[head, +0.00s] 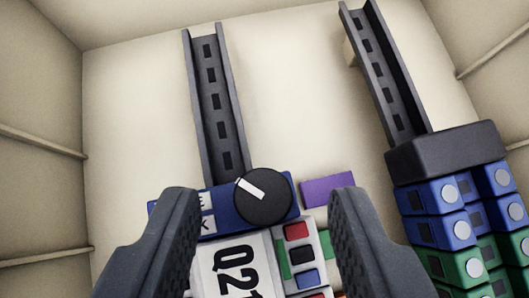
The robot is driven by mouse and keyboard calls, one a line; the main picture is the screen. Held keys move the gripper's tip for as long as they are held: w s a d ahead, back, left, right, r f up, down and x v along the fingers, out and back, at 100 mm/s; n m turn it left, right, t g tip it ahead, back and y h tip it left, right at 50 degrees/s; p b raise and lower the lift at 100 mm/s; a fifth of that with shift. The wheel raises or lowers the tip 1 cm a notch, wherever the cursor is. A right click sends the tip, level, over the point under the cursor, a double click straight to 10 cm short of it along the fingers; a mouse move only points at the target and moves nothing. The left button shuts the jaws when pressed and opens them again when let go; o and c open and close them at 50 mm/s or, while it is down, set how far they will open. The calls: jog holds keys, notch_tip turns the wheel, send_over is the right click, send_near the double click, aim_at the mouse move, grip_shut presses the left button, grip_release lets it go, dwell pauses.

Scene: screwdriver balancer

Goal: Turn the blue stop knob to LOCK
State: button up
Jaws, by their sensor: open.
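The stop knob (277,207) is a round black dial with a white pointer bar. It sits on a blue block (226,214), so the blue is on the block and not on the dial. The pointer bar slants toward the upper left. White labels on the block left of the dial show only partial letters, seemingly an E above a K; the left finger is close to them. My gripper (264,197) is open, with one dark finger on each side of the knob in the picture. No contact shows, and the remaining depth to the knob is hard to tell.
A white panel (232,267) marked "Q21" and a red, black and blue button strip lie below the knob. A purple block (328,190) is just right of it. Slotted rails (215,110) run upward. A dark-capped blue and green terminal stack (445,150) stands at right.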

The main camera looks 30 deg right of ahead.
jog(key=shift+x, duration=0.8)
grip_shut()
jog(key=shift+d, duration=0.1)
